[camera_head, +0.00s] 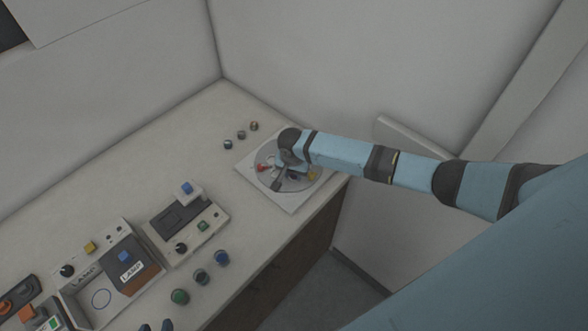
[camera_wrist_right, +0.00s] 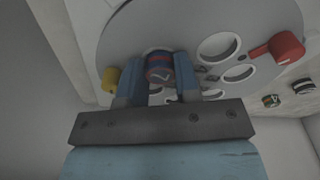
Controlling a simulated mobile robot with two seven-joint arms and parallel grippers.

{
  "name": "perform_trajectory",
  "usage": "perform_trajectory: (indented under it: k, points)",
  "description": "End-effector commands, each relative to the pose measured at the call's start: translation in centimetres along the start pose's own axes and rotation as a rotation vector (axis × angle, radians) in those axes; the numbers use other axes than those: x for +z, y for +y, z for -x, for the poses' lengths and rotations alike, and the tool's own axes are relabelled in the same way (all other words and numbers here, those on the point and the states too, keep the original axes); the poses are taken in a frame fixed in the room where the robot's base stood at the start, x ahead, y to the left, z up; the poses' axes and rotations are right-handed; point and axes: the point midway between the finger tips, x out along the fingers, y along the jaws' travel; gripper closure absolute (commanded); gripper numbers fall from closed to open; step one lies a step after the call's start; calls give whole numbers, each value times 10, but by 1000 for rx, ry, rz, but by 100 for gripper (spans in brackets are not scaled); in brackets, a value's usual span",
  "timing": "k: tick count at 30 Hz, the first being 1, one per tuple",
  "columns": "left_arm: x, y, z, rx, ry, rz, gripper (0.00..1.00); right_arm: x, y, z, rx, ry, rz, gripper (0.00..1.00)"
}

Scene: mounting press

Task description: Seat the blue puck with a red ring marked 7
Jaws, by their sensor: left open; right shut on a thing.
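The blue puck with a red ring (camera_wrist_right: 158,66), marked 7, sits between the fingers of my right gripper (camera_wrist_right: 158,78), which is shut on it. In the right wrist view it is over the grey round plate (camera_wrist_right: 125,35) with several round holes. I cannot tell whether the puck is in a hole or above it. In the head view my right gripper (camera_head: 291,178) is over the same plate (camera_head: 268,157), and the arm hides the puck. My left gripper is not in view.
The plate carries a red knob (camera_wrist_right: 285,47) and a yellow part (camera_wrist_right: 110,78). Three small pucks (camera_head: 241,134) stand behind it. More pucks (camera_head: 200,276) stand at the front edge. A control box (camera_head: 183,225) and a lamp panel (camera_head: 115,270) are to the left.

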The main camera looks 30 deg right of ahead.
Motion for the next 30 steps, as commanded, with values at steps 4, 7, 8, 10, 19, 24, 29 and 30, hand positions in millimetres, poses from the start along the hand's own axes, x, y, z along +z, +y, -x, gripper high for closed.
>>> perform_trajectory:
  k: [4,7,8,10,19,24,29,30]
  points:
    - [2,0,1,1,-3,1,57,0,0,-1,0,0,0,91]
    - [3,1,1,1,-5,1,57,0,0,-1,0,0,0,91]
    - [3,1,1,1,-6,1,57,0,0,-1,0,0,0,91]
    - [4,1,1,1,-7,1,57,0,0,-1,0,0,0,65]
    - [5,1,1,1,-9,1,57,0,1,-2,2,0,-1,40]
    - [6,1,0,1,-8,-1,57,0,0,7,0,0,0,40]
    - [5,1,-1,3,-1,-10,57,0,0,35,-3,2,0,40]
    - [4,1,-1,4,3,-14,57,0,-1,45,-4,1,-1,40]
